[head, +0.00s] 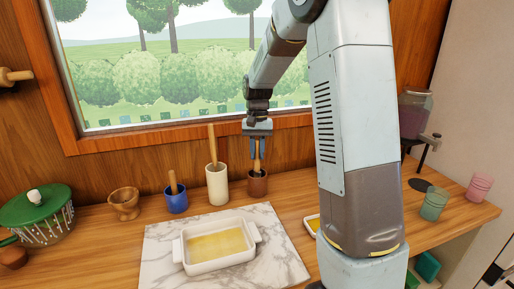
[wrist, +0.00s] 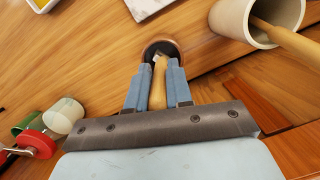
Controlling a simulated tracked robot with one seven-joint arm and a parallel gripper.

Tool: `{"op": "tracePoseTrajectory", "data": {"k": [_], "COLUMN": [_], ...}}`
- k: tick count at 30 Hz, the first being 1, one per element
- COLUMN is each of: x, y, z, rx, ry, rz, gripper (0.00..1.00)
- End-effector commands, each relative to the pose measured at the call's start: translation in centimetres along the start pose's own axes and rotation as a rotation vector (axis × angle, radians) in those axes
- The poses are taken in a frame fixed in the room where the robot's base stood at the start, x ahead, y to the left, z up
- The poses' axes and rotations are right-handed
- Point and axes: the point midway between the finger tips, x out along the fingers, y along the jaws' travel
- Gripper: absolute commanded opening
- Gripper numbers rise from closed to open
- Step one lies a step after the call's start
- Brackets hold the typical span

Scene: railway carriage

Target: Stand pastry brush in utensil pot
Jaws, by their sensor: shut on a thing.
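My gripper (head: 257,150) points down and is shut on the pastry brush. The brush's wooden handle (wrist: 158,85) shows between the two blue fingers (wrist: 153,82) in the wrist view, and a little of the brush (head: 257,167) shows below them in the head view. The brush is roughly upright, its lower end inside the mouth of a small brown pot (head: 258,186). The brown pot's rim (wrist: 174,43) shows just beyond the fingertips in the wrist view. The brush head is hidden, and I cannot tell whether it touches the bottom.
A cream pot (head: 216,187) with a wooden handle stands close left of the brown pot, then a blue pot (head: 176,202) with a handle. A white dish (head: 215,262) sits on a marble slab (head: 160,244) in front. Green (head: 433,205) and pink (head: 479,187) cups stand right.

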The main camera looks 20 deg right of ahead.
Motion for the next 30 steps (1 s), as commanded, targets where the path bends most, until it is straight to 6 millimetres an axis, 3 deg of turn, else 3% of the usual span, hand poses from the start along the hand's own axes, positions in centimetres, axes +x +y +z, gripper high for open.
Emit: {"op": "tracePoseTrajectory", "data": {"k": [16,30], "x": [2.8,3.3], "y": [0.0,0.0], "z": [-0.5,-0.7], "rx": [0.0,0.0], "ry": [-0.001,0.001], "rz": [0.0,0.0], "gripper": [0.0,0.0]}}
